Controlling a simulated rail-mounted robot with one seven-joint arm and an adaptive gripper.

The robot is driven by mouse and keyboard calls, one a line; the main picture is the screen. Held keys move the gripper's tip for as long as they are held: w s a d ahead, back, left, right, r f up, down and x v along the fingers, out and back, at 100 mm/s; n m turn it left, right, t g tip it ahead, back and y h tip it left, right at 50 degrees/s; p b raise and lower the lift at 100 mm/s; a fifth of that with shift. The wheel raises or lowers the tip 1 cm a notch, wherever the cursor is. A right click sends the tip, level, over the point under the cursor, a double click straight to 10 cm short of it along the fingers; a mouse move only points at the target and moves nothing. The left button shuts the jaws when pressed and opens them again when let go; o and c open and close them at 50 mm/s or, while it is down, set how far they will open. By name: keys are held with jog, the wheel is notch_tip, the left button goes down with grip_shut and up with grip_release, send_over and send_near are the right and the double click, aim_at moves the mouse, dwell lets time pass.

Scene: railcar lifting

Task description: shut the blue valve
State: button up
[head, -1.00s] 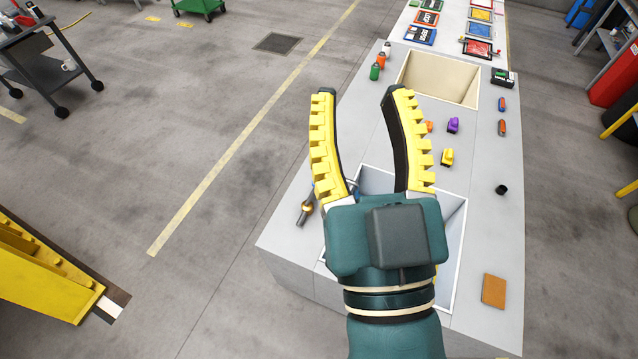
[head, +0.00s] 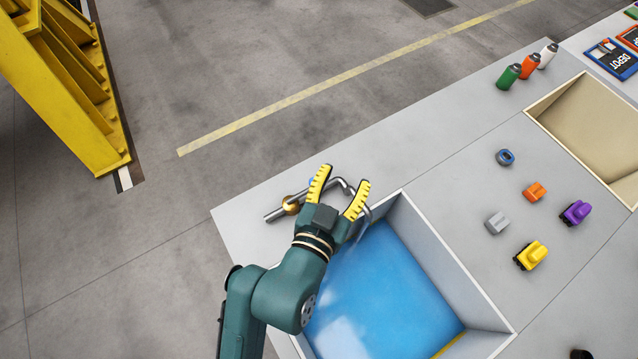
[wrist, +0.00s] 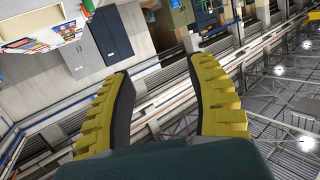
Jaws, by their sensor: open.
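The valve is a brass ball body (head: 291,205) on a grey metal pipe (head: 273,216) at the near left of the grey worktop. A small bit of blue (head: 312,182), perhaps its handle, shows beside my finger; the rest is hidden. The pipe bends over the corner of a basin (head: 420,234) holding blue water. My gripper (head: 345,176) appears just over the pipe, right of the brass body, with its yellow fingers apart. Contact cannot be told. In the wrist view my gripper (wrist: 162,68) is open and empty, facing the hall, with no valve visible.
Several small toy pieces, including a yellow one (head: 531,255) and a purple one (head: 576,212), lie right of the basin. The worktop left of the bottles is clear.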

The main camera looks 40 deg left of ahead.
aim_at(302, 192)
jog(key=s+a+f+n+g+y+b, duration=0.1)
jog(key=s+a+f+g+b, duration=0.2)
jog(key=f, duration=0.7)
jog(key=s+a+f+n+b, duration=0.2)
jog(key=s+f, duration=0.3)
jog(key=f, duration=0.5)
jog(key=b+x, duration=0.1)
jog(key=x, duration=0.4)
jog(key=b+x, duration=0.1)
jog(key=x, duration=1)
jog(key=shift+a+r+b, duration=0.2)
jog(key=shift+r+b, duration=0.15)
jog(key=shift+b, duration=0.05)
grip_shut()
